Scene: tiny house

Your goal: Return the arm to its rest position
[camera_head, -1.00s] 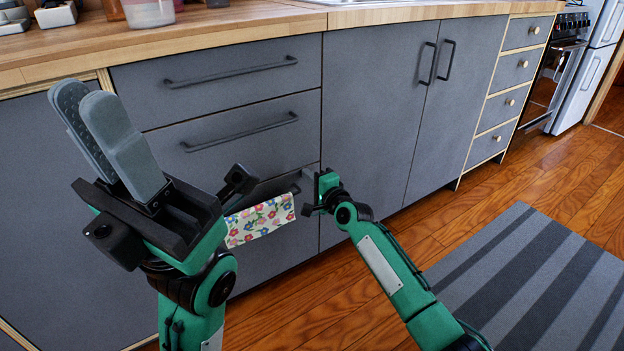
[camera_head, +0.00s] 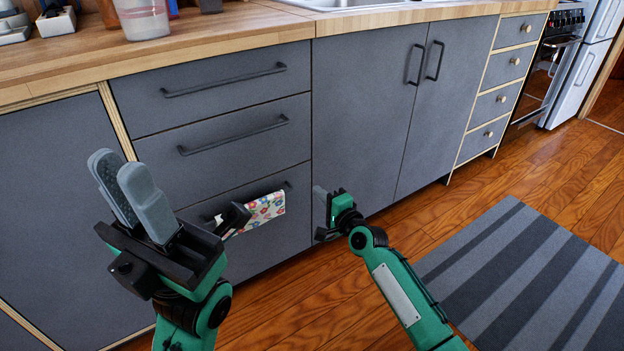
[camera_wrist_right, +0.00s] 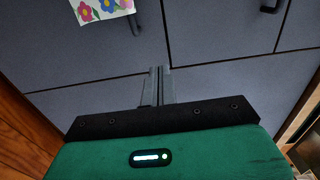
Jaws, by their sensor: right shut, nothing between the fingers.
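My left gripper (camera_head: 130,190) is raised at the left in the head view, its two grey fingers close together and pointing up; I cannot tell if they touch. My right gripper (camera_head: 322,196) is low in front of the cabinet fronts, just right of the flowered cloth. In the right wrist view its fingers (camera_wrist_right: 160,78) are shut together with nothing between them. The flowered cloth (camera_head: 263,209) hangs at the handle of the lowest drawer, partly hidden by my left gripper. It also shows at the top of the right wrist view (camera_wrist_right: 103,8), apart from the fingers.
Grey drawers (camera_head: 228,125) and cabinet doors (camera_head: 375,110) stand in front, under a wooden counter (camera_head: 220,30) with cups and containers. A striped rug (camera_head: 530,270) lies on the wooden floor at the right.

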